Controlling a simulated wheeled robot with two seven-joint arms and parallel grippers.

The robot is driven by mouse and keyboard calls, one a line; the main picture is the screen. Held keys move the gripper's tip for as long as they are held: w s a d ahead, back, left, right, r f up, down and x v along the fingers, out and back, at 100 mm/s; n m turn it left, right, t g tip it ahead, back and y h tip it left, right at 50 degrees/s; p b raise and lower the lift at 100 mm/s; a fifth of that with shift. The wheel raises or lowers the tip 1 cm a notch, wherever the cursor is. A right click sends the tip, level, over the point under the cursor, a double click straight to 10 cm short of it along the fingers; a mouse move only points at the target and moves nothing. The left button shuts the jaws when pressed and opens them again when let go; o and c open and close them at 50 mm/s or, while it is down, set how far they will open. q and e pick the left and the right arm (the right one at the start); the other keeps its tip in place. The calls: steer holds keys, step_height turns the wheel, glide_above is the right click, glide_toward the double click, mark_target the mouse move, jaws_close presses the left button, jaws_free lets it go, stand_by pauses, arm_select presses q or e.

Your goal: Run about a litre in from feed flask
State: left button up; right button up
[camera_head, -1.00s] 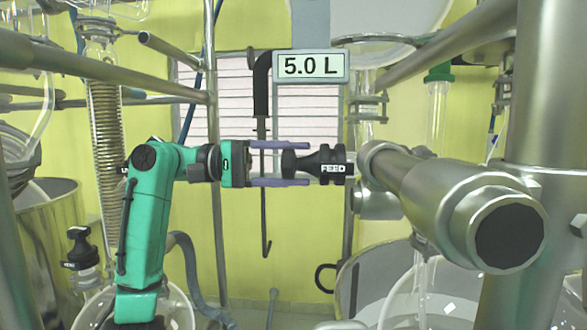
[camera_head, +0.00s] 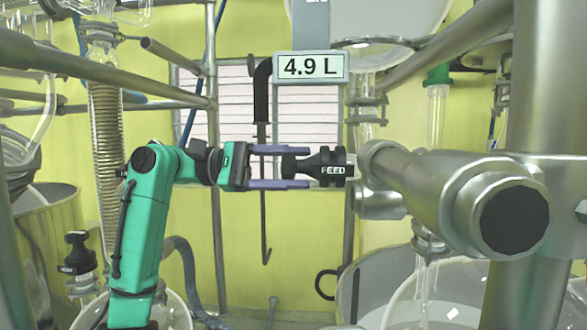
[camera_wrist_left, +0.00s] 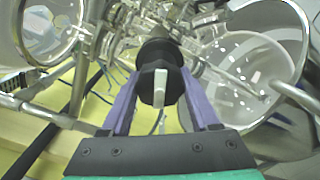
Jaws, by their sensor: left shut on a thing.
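The black valve knob (camera_head: 325,166) marked FEED is in the middle of the head view, with its label facing me. My left gripper (camera_head: 296,168) has its two purple fingers around the knob's left end and is shut on it. In the left wrist view the knob (camera_wrist_left: 158,72) sits between the fingers. The display (camera_head: 310,67) above it reads 4.9 L. Part of the large glass feed flask (camera_head: 390,18) shows at the top, cut off by the frame. My right gripper is not in view.
A second black knob (camera_head: 78,252) is at the lower left. A coiled glass condenser (camera_head: 106,130) and thin steel rails stand on the left. A black hooked rod (camera_head: 262,100) hangs behind my gripper.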

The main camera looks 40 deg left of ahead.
arm_select(q)
steer(key=o, duration=1.4)
steer(key=shift+a, duration=0.1)
steer(key=shift+s, duration=0.1)
steer(key=shift+s+a, duration=0.15)
steer(key=shift+a, duration=0.1)
steer(key=b+v, duration=0.1)
steer(key=v, duration=1.3)
steer(key=shift+b, duration=0.3)
